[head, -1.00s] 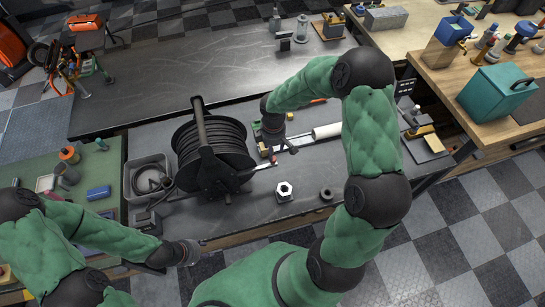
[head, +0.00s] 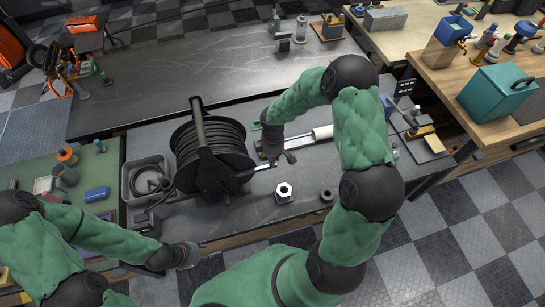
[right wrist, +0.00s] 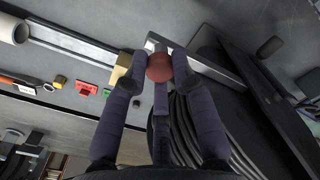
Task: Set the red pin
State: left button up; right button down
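The red pin shows as a round red knob (right wrist: 160,68) in the right wrist view. It lies between the fingertips of my right gripper (right wrist: 160,75), at a pale metal bar (right wrist: 205,67). The fingers flank the knob closely on both sides; whether they press on it cannot be told. The pin's shaft is hidden. In the head view my right gripper (head: 280,158) is low over the workbench, just right of the black hose reel (head: 208,150), and hides the pin. My left gripper (head: 188,255) is at the bench's front edge, away from the pin; its fingers are not clear.
A hex nut (head: 284,192) and a dark ring (head: 327,194) lie on the bench in front. A grey bin (head: 131,190) with a hose stands left of the reel. The bench front middle is mostly clear.

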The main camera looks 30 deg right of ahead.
jog(key=shift+r+p, duration=1.1)
jog(key=shift+r, duration=0.7)
jog(key=shift+w, duration=0.1)
jog(key=c, duration=1)
grip_release()
notch_tip(320, 180, up, 12)
jog(key=shift+f, duration=0.1)
